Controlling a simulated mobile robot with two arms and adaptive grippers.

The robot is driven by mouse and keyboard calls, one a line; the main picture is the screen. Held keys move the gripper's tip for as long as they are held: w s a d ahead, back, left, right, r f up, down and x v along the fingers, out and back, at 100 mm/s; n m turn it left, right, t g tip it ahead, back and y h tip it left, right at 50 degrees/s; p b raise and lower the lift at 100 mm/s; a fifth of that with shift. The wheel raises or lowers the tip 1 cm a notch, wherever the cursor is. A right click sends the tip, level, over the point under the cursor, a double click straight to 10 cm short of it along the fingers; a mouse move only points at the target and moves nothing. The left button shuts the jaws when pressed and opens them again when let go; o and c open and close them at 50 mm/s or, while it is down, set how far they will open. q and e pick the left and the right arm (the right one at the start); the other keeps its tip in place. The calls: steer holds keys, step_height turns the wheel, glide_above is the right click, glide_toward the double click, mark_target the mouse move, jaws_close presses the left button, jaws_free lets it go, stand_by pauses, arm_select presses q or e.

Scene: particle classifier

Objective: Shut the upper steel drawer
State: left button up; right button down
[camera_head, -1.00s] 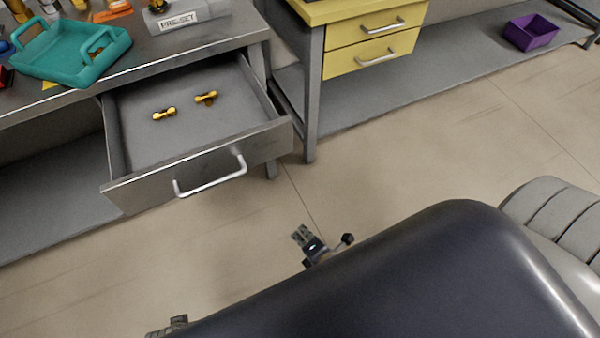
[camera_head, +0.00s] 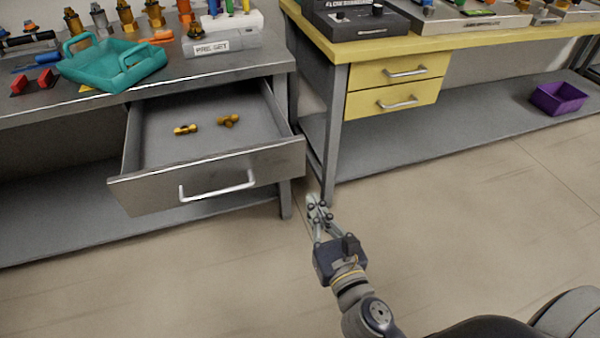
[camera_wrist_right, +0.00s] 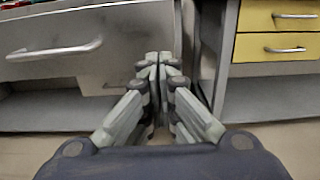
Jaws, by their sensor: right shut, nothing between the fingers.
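The upper steel drawer (camera_head: 150,193) is pulled out from under the grey bench, with its bare handle (camera_head: 218,187) facing me. Two small brass-coloured parts (camera_head: 186,129) (camera_head: 228,120) lie inside it. My right gripper (camera_head: 314,200) is shut and empty, in front of and to the right of the drawer's right front corner. In the right wrist view the right gripper (camera_wrist_right: 158,58) points ahead, with the drawer front (camera_wrist_right: 120,35) on its left. In that picture its fingertips overlap the drawer's right end; I cannot tell if they touch. My left gripper is not in view.
A teal tray (camera_head: 75,76) and a box labelled PRE-SET (camera_head: 215,50) stand on the grey bench (camera_head: 262,62). A yellow bench with two shut drawers (camera_head: 400,84) stands to the right. A purple bin (camera_head: 558,98) sits on its lower shelf. The floor in front is clear.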

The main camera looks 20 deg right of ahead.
mark_target(295, 165)
steer(key=w, duration=0.8)
steer(key=shift+w, duration=0.4)
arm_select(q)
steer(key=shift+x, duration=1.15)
arm_select(e)
steer(key=shift+w+f, duration=0.1)
steer(key=shift+w, duration=0.7)
